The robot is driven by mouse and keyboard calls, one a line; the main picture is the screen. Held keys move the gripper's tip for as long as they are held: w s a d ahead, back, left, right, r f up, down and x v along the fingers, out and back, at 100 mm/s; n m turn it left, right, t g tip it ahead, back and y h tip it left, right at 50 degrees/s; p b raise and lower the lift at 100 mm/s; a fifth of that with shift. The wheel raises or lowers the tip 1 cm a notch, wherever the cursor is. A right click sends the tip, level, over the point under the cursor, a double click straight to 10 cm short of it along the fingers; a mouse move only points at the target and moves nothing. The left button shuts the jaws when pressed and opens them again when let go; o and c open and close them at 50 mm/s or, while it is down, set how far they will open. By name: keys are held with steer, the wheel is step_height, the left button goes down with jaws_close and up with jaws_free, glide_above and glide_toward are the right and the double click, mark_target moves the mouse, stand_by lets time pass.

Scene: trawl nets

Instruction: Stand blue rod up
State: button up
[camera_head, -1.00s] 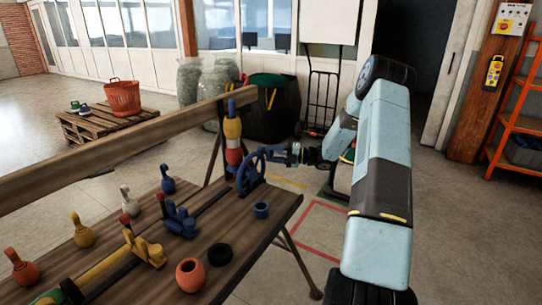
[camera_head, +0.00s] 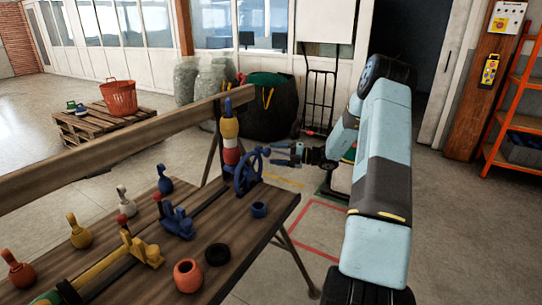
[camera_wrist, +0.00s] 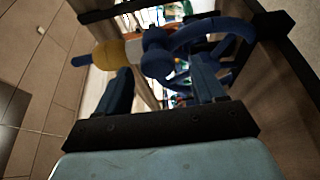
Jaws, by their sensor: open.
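A blue rod end (camera_head: 228,106) stands upright above a stack of yellow, white and red rounded pieces (camera_head: 230,130) at the bench's far end. In the wrist view the blue end (camera_wrist: 82,61) shows at left beside the yellow piece (camera_wrist: 108,54). A blue spoked wheel (camera_head: 240,178) stands in front of the stack; it also shows in the wrist view (camera_wrist: 238,27). My gripper (camera_head: 273,154) is open and empty, just right of the wheel's upper edge. I cannot tell whether it touches the wheel. In the wrist view its fingers (camera_wrist: 162,80) are spread below the wheel's blue hub.
A raised wooden beam (camera_head: 110,152) runs behind.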

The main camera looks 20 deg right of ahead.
steer(key=v, duration=1.1)
steer(key=shift+s+d, duration=0.15)
steer(key=shift+d, duration=0.1)
steer(key=shift+f, duration=0.1)
steer(key=s+a+r+n+g+h, duration=0.4)
steer(key=s+a+r+n, duration=0.3)
steer(key=a+r+n, duration=0.25)
steer(key=s+a+r+n+g+h, duration=0.35)
steer(key=s+a+r+n, duration=0.45)
steer(key=a+n, duration=0.3)
steer(key=s+a+r+n+t+h, duration=0.1)
steer(key=s+r+n+h, duration=0.3)
steer(key=s+n, duration=0.6)
steer(key=s+a+r+n+t+h, duration=0.2)
steer(key=s+r+n+t+h, duration=0.1)
steer(key=s+n, duration=0.8)
steer(key=shift+s+a+r+h, duration=0.2)
steer(key=shift+s+r+h, duration=0.55)
steer(key=shift+s, duration=1)
steer(key=shift+r+n, duration=0.1)
steer(key=shift+n, duration=0.15)
